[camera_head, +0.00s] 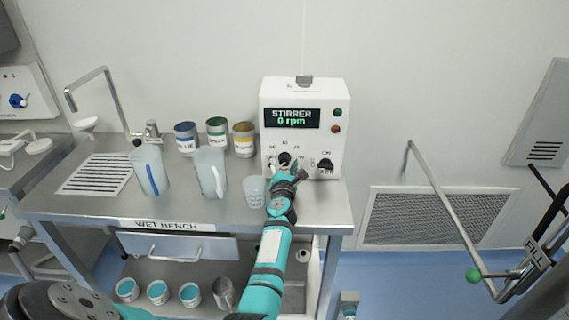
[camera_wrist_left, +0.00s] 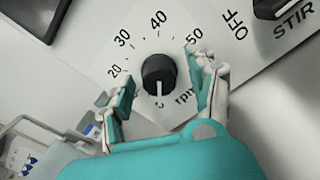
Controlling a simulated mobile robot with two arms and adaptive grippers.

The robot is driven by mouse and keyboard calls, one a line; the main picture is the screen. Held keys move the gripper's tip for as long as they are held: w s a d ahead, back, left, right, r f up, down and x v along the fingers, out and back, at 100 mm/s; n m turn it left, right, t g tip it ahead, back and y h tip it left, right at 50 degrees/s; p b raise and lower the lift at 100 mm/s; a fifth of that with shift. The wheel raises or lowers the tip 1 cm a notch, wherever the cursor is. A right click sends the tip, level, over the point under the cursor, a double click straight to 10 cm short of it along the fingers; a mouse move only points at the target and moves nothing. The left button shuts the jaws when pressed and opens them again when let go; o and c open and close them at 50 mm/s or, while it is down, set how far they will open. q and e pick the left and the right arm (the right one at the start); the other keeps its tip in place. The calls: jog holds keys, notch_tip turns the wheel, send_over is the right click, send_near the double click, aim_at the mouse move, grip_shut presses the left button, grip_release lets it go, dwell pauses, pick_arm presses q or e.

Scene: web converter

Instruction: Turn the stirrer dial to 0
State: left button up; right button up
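The white stirrer box (camera_head: 301,145) stands at the right end of the bench, and its display (camera_head: 293,118) reads "STIRRER 0 rpm". The black stirrer dial (camera_head: 284,158) is on its front, partly hidden by my left gripper (camera_head: 284,172). In the left wrist view the dial (camera_wrist_left: 159,75) has a white mark pointing down in the picture, away from the 20 to 50 numbers. My left gripper (camera_wrist_left: 163,92) is open, with one finger on each side of the dial and visible gaps between. My right gripper is not in view.
A second black knob (camera_head: 325,164) marked ON and OFF sits right of the dial. A clear cup (camera_head: 254,190), two jugs (camera_head: 211,171) and several labelled cans (camera_head: 243,139) stand to the left on the wet bench (camera_head: 110,207). A faucet (camera_head: 104,88) is farther left.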

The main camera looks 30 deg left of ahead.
pick_arm(q)
jog(key=shift+r, duration=0.1)
jog(key=v, duration=0.7)
jog(key=shift+s, duration=0.15)
jog(key=shift+s+d, duration=0.15)
dwell(0.3)
